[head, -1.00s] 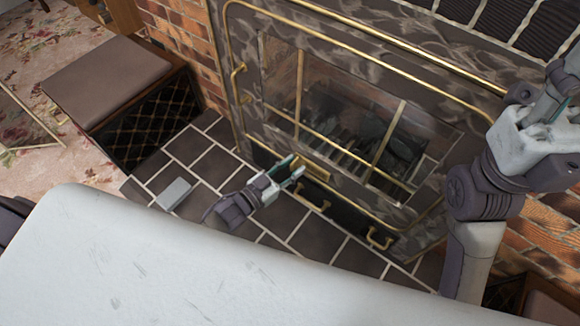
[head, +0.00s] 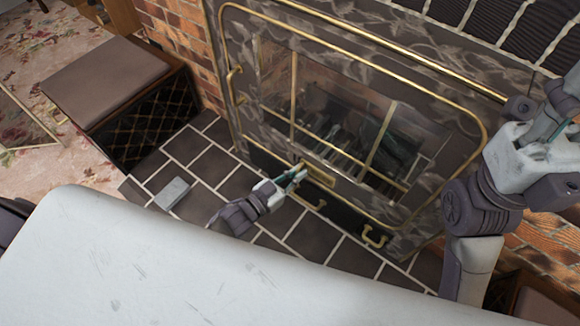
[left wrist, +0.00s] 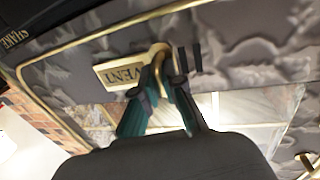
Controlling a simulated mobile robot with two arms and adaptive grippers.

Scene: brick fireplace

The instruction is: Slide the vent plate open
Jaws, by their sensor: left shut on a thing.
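The brass vent plate (head: 320,176), lettered VENT in the left wrist view (left wrist: 122,74), lies on the lower frame of the fireplace front. A brass knob (left wrist: 163,53) stands at one end of it. My left gripper (head: 297,174) is shut on this knob, its teal fingertips (left wrist: 164,66) pressed around it; the fingers hide part of the knob. Narrow dark slots (left wrist: 190,60) show just beyond the knob, beside the plate. My right gripper (head: 556,128) is raised at the right edge, away from the plate, and its fingers are mostly hidden.
The fireplace glass door (head: 350,110) has brass rails around it. Brass pull handles (head: 376,238) sit low on the front. A grey block (head: 172,193) lies on the dark tiled hearth. A cushioned box seat (head: 110,80) stands at the left.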

